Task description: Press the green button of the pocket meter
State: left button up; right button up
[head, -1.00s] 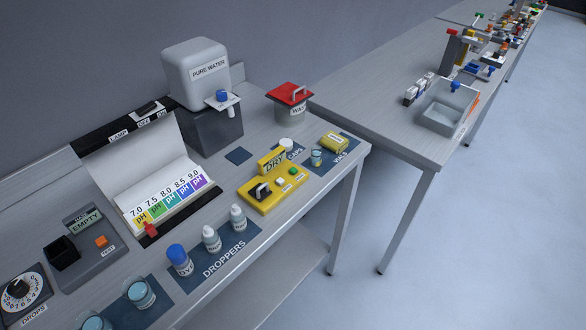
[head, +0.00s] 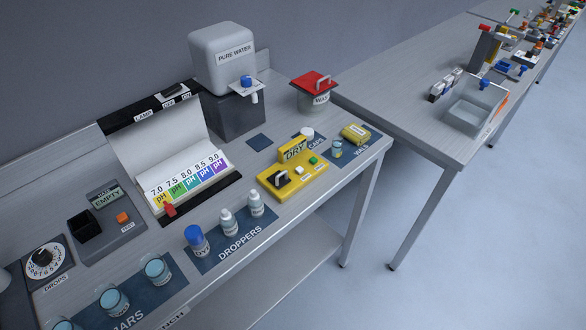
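The yellow pocket meter (head: 290,184) lies on the near bench, right of centre, with a raised display (head: 294,150) reading DRY. Its green button (head: 313,160) is at the right end of its top face. A white button (head: 299,171) and a black part with a light loop (head: 279,178) sit to the left of it. Nothing covers the green button. Neither of my grippers is in the head view.
Dropper bottles (head: 228,222) stand in front of the meter. Behind stand the pure water dispenser (head: 222,60) and a red-lidded waste bin (head: 318,93). Jars (head: 157,270) stand at front left.

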grip_shut()
dwell(1.4)
